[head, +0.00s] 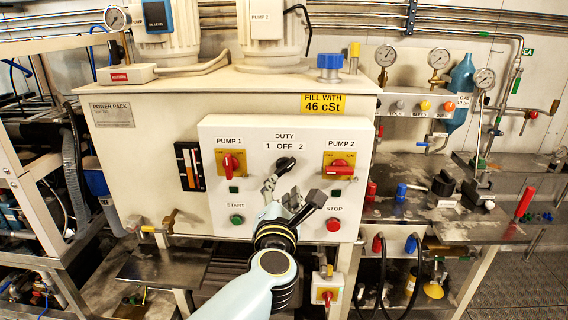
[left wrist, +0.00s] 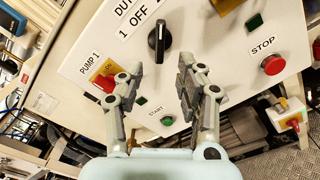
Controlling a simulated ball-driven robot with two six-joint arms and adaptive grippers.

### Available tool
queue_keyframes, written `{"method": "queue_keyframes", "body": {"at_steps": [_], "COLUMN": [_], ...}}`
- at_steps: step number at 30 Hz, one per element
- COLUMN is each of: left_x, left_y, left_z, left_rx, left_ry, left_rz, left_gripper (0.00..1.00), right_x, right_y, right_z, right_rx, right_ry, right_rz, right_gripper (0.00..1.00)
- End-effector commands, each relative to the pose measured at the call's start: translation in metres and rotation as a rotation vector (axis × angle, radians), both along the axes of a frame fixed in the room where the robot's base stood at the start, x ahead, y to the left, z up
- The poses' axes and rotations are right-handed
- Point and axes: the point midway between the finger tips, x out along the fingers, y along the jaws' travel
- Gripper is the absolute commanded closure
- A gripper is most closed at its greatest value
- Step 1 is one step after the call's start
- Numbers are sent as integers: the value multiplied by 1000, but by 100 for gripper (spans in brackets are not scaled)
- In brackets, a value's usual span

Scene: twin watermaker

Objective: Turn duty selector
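The duty selector (head: 285,164) is a black knob on the white control panel (head: 219,130), under the label "DUTY 1 OFF 2". In the left wrist view the duty selector (left wrist: 159,43) shows as a black bar handle with a pale line, just beyond the fingertips. I cannot tell exactly which mark it points at. My left gripper (head: 292,190) is in front of the panel, just below the knob. In the left wrist view the left gripper (left wrist: 161,68) is open, fingers apart and nothing between them. The knob appears not gripped. My right gripper is not in view.
The pump 1 switch (head: 229,163) and pump 2 switch (head: 340,169) flank the selector, red handles on yellow plates. Below are a green start button (head: 237,220) and a red stop button (head: 333,224). A bench with valves and hoses (head: 450,228) stands right.

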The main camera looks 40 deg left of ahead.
Motion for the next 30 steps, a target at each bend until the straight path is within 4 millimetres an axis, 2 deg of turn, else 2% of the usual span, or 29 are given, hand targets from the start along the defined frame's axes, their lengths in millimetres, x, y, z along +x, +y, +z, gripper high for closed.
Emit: {"method": "queue_keyframes", "body": {"at_steps": [6, 12, 24, 30], "left_x": [40, 63, 70, 70], "left_y": [24, 39, 43, 43], "left_z": [2, 1, 0, 0], "left_rx": [8, 6, 5, 6], "left_ry": [1, 1, 3, 4], "left_rz": [-2, -2, -3, -3], "left_gripper": [63, 63, 63, 90], "right_x": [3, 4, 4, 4], "right_y": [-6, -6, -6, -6], "right_z": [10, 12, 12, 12], "right_rx": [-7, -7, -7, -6], "right_ry": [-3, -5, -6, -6], "right_rz": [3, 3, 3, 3], "right_gripper": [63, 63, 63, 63]}}
